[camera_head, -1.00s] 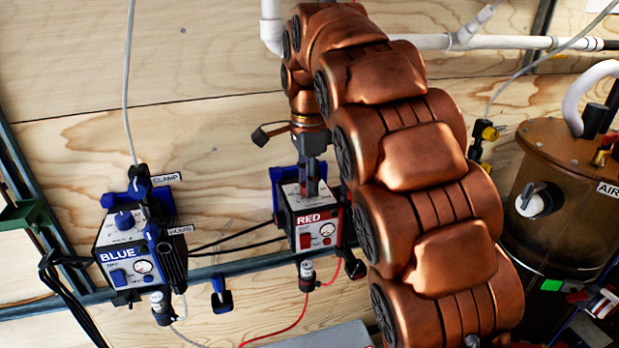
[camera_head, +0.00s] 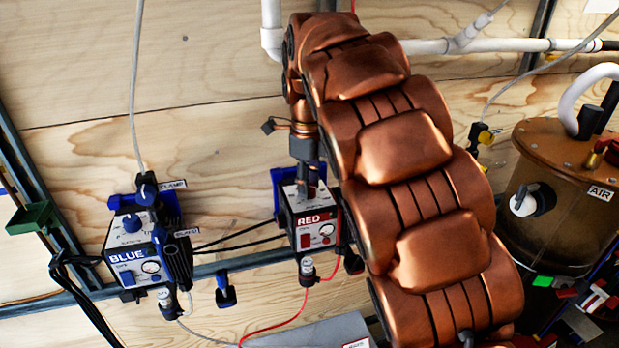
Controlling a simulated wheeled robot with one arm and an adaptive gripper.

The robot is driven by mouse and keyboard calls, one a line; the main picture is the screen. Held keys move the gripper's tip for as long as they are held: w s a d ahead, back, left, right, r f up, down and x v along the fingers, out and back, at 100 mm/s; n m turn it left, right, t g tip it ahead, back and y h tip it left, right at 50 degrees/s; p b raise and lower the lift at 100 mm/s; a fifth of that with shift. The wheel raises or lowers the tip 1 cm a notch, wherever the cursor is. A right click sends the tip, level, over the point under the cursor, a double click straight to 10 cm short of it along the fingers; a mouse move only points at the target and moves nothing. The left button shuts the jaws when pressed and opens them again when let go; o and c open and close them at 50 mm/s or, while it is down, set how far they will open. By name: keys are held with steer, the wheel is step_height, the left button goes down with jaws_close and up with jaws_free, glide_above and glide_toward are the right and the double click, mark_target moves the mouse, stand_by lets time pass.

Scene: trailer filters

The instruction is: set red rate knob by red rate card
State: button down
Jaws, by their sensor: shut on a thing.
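The red box (camera_head: 316,231), labelled RED, is mounted on the rail left of my copper arm. Its front has a red switch and a small round gauge. My gripper (camera_head: 308,190) points down onto the top face of the red box, where the rate knob would be. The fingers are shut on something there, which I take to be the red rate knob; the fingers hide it. I cannot read its setting. No red rate card can be made out; my arm covers the area right of the box.
A blue box (camera_head: 138,262) with a blue knob on top hangs on the same rail to the left. A brown tank (camera_head: 556,190) labelled AIR stands at the right. A grey box (camera_head: 318,334) is at the bottom edge. Cables and a red tube run below the red box.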

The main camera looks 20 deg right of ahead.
steer(key=shift+m, duration=0.4)
steer(key=c, duration=0.8)
jaws_free()
steer(key=shift+r, duration=0.1)
steer(key=shift+r, duration=3.65)
steer(key=shift+s, duration=0.1)
steer(key=shift+s+n, duration=0.25)
steer(key=shift+n, duration=0.05)
steer(key=s+f+n, duration=0.5)
steer(key=s+n, duration=0.4)
steer(key=s, duration=0.2)
steer(key=s+f+n+g, duration=0.1)
steer(key=s+f+n, duration=0.5)
steer(key=s+n, duration=0.3)
steer(key=s+f+n, duration=0.6)
steer(key=s+n, duration=0.3)
steer(key=s, duration=0.5)
steer(key=shift+s+f+g, duration=0.1)
steer(key=shift+f+g, duration=0.05)
steer(key=shift+g, duration=0.25)
